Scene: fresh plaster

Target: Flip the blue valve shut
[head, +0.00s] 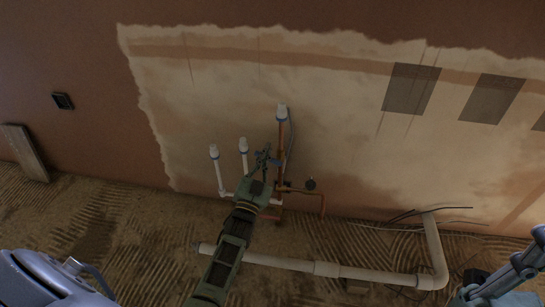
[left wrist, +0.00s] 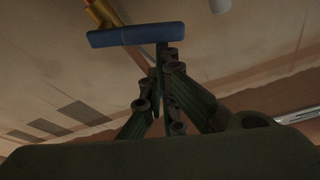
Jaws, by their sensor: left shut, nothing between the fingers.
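The blue valve handle shows large in the left wrist view (left wrist: 137,34), as a flat blue bar beside a brass fitting on a copper pipe. In the head view the blue handle (head: 276,161) is small, at the upright copper pipe, partly hidden by my gripper. My left gripper (head: 264,154) is in front of the pipe, its fingers together and empty. In the left wrist view its fingertips (left wrist: 162,52) are at the right part of the blue bar; I cannot tell whether they touch it. Of my right arm only a part shows at the lower right of the head view.
Two white capped pipe stubs (head: 216,168) stand left of the copper pipe. A copper branch with a dark round knob (head: 310,184) is to the right. A thick pale pipe (head: 350,272) runs along the rough floor. Loose cables (head: 410,219) lie by the wall.

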